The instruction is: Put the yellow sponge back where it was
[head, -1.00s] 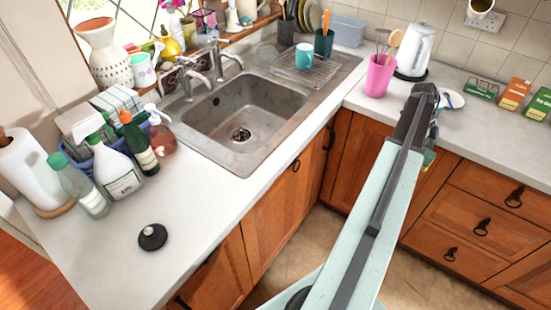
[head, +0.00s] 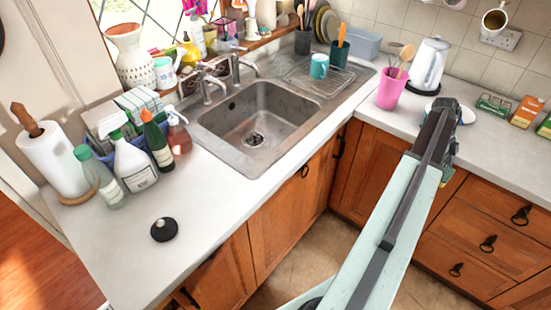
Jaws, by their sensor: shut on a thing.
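I cannot make out the yellow sponge in this view. My gripper (head: 440,122) is at the far end of my pale arm, in front of the right-hand counter. The arm's dark end hides most of the jaws and what they hold. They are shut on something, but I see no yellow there. A white round dish (head: 466,115) shows just behind my gripper on the counter. The steel sink (head: 255,125) is to its left and looks empty.
A pink cup of utensils (head: 391,92) and a white kettle (head: 429,65) stand behind my gripper. Bottles (head: 132,165), a paper towel roll (head: 55,162) and a black round stopper (head: 164,230) are on the left counter. The front left counter is mostly clear.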

